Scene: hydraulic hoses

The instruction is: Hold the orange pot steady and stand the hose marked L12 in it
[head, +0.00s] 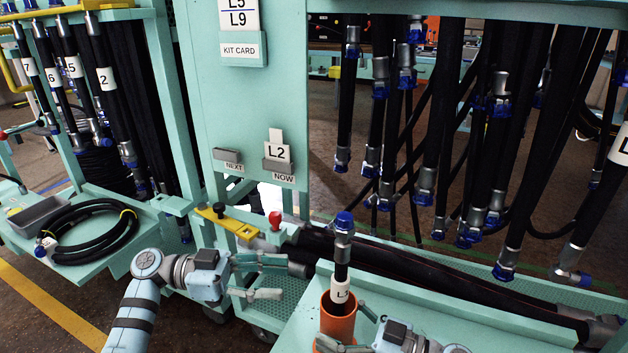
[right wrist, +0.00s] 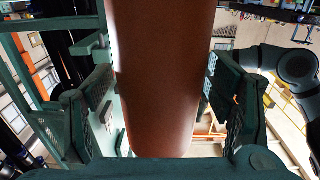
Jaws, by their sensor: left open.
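The orange pot (head: 338,322) stands on the teal bench in front of me. It fills the middle of the right wrist view (right wrist: 162,80). A black hose (head: 341,272) with a blue-capped metal end stands nearly upright in it. Its white label begins with "L1"; the rest is not readable. My right gripper (head: 346,328) has a finger on each side of the pot, and the pads appear to press its wall. My left gripper (head: 283,278) is open and empty, left of the hose and apart from it. The hose's lower end is hidden inside the pot.
Several hoses hang from the rack (head: 470,12) at the right. Thick black hoses (head: 430,265) lie in a trough behind the pot. A card (head: 277,152) reading "L2" sits above "NOW". A coiled hose (head: 90,235) lies on the left shelf. A red knob (head: 275,219) stands behind my left gripper.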

